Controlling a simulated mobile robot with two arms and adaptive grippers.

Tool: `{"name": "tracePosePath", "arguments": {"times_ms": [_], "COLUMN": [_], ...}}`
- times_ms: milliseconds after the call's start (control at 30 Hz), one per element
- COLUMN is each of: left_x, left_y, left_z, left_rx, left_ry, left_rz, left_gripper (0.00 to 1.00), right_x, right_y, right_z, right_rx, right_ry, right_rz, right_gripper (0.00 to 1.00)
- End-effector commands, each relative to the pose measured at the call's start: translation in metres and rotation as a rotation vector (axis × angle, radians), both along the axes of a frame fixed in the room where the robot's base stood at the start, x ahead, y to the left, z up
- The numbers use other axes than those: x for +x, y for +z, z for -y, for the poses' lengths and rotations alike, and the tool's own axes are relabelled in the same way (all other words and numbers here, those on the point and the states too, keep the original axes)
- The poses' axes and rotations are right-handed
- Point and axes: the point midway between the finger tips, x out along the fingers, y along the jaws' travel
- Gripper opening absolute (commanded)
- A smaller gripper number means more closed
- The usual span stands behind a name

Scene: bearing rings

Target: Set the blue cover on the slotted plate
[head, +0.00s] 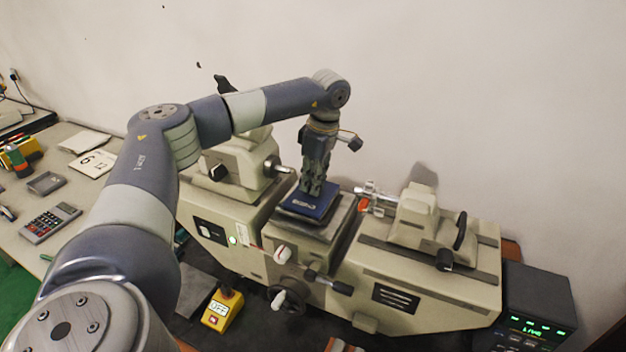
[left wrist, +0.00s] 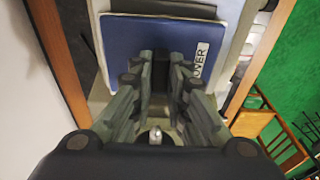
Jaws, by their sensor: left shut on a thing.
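The blue cover (head: 299,204) is a flat blue piece with a white label; it also shows in the left wrist view (left wrist: 120,45). My left gripper (head: 312,189) points down from above and is shut on the cover, hiding part of it. The cover is over or on the grey block-like stage (head: 338,222) in the middle of the machine. I cannot tell whether it touches the stage. No slots show, so I cannot make out the slotted plate, which may be under the cover. My right gripper is not in view.
The beige machine's right headstock (head: 415,220) with a spindle stands close right of the cover; its left head (head: 238,165) stands left. A display box (head: 535,310) is at far right. A calculator (head: 50,222) lies on the left table. A yellow OFF switch box (head: 222,308) is in front.

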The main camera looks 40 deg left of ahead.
Motion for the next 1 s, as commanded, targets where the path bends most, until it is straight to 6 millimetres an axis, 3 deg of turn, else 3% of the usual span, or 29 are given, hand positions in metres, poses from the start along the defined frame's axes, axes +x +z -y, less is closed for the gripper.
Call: {"name": "tracePosePath", "arguments": {"times_ms": [167, 200, 300, 733, 1000], "left_x": [0.0, 0.0, 0.0, 0.0, 0.0], "left_y": [-0.002, -0.002, -0.002, 0.0, 0.023], "left_z": [0.0, 0.0, 0.0, 0.0, 0.0], "left_rx": [0.0, 0.0, 0.0, 0.0, -0.001], "left_ry": [0.0, 0.0, 0.0, 0.0, 0.001], "left_rz": [0.001, 0.001, 0.001, 0.0, 0.001], "left_gripper": [0.0, 0.19, 0.38, 0.38, 0.38], "right_x": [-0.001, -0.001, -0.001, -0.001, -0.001], "right_y": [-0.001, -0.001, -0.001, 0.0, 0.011], "right_z": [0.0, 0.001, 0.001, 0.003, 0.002], "right_rx": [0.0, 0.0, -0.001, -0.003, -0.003], "right_ry": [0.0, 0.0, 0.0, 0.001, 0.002], "right_rz": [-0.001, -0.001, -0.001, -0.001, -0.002], "right_gripper": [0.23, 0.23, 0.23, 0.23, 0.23]}}
